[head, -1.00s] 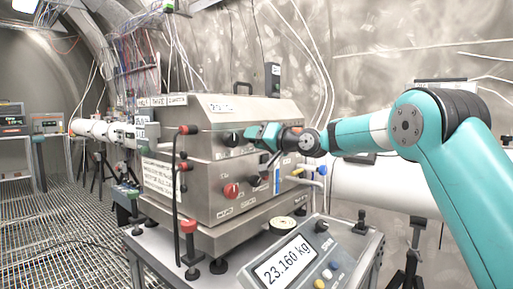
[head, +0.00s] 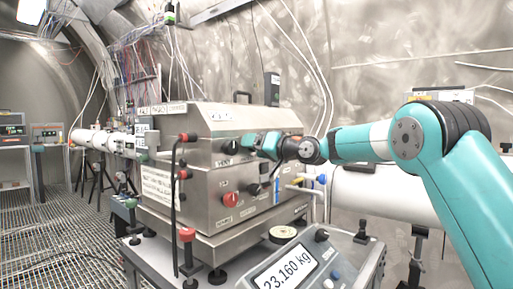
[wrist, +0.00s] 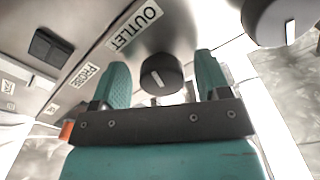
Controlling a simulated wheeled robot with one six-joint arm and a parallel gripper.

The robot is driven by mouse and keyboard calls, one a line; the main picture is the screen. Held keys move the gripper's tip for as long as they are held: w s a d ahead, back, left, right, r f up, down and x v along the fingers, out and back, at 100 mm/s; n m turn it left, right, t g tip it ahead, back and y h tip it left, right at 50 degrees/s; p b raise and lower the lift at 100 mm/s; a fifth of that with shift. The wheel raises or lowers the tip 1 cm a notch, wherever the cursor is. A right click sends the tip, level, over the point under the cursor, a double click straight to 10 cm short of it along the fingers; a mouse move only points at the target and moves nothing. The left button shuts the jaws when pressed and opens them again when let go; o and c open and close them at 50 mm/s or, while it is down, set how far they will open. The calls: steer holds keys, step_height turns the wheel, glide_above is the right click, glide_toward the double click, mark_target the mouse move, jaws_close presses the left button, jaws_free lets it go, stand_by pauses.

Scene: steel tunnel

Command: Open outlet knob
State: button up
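The outlet knob (wrist: 161,74) is a black round knob with a white mark, below the "OUTLET" label (wrist: 136,25) in the wrist view. My gripper (head: 263,144) is at the front of the steel box (head: 211,188). In the wrist view its two teal fingers stand apart on either side of the outlet knob, with a visible gap on both sides. The gripper is open and holds nothing. In the head view I cannot make out the outlet knob behind my gripper.
A larger black knob (wrist: 280,20) is at the upper right of the wrist view. A "PROBE" label (wrist: 83,76) is at the left. On the box are another black knob (head: 229,146) and a red knob (head: 231,199). A scale display (head: 285,268) stands in front.

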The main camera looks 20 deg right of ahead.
steer(key=b+v, duration=0.3)
steer(key=v, duration=1.4)
steer(key=shift+s, duration=0.15)
steer(key=shift+d, duration=0.1)
